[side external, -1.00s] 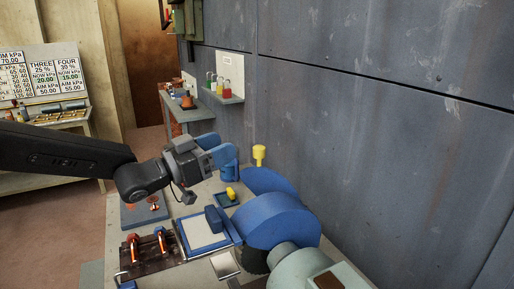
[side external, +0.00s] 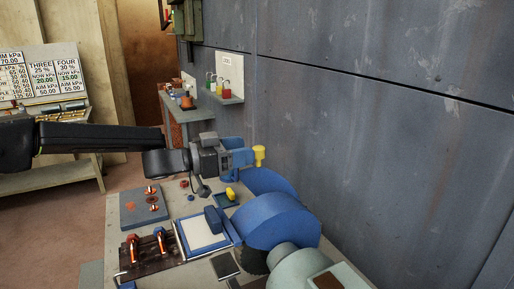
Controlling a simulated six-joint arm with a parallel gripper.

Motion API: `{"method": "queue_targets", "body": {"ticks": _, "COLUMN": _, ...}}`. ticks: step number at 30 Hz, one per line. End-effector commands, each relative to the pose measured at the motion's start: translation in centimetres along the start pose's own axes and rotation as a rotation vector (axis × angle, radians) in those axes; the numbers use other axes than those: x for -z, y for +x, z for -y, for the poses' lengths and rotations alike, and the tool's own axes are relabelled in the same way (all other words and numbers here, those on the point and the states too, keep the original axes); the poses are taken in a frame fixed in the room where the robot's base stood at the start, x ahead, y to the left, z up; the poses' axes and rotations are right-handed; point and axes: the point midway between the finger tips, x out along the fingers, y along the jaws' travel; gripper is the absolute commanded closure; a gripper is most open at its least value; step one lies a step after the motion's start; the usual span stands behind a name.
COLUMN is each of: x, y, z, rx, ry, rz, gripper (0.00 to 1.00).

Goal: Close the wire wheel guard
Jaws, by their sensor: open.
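The wire wheel machine stands at the lower right, with a large blue rounded guard (side external: 277,222) over a dark wheel (side external: 254,261). A second blue rounded plate (side external: 266,181) stands behind it. A yellow knob (side external: 260,151) shows just above this rear plate. My gripper (side external: 250,158) has blue fingers and points right, level with the knob. The fingertips overlap the knob's left side in the picture; I cannot tell whether they touch it. The gripper is open. The gap between the fingers is hidden from this side.
A blue-framed tray (side external: 203,235), a dark rack with copper-coloured parts (side external: 150,252) and a grey-blue plate with copper pieces (side external: 144,206) are on the bench. A small yellow item (side external: 231,193) lies near the rear plate. The metal wall (side external: 400,130) closes off the right.

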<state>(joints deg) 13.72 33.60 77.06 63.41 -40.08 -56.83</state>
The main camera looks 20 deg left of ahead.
Motion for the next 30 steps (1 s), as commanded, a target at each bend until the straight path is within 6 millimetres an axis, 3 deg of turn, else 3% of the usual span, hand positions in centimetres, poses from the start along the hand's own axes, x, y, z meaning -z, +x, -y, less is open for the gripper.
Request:
{"method": "queue_targets", "body": {"ticks": 3, "x": -0.1, "y": 2.0, "z": -0.1, "rx": -0.002, "ry": 0.001, "rz": 0.0, "gripper": 0.44}}
{"method": "queue_targets", "body": {"ticks": 9, "x": 0.0, "y": 3.8, "z": 0.0, "rx": -0.001, "ry": 0.002, "rz": 0.0, "gripper": 0.44}}
{"method": "queue_targets", "body": {"ticks": 21, "x": 0.0, "y": 4.2, "z": 0.0, "rx": 0.001, "ry": 0.0, "rz": 0.0, "gripper": 0.44}}
{"method": "queue_targets", "body": {"ticks": 30, "x": 0.0, "y": 4.2, "z": 0.0, "rx": 0.001, "ry": 0.001, "rz": 0.0, "gripper": 0.73}}
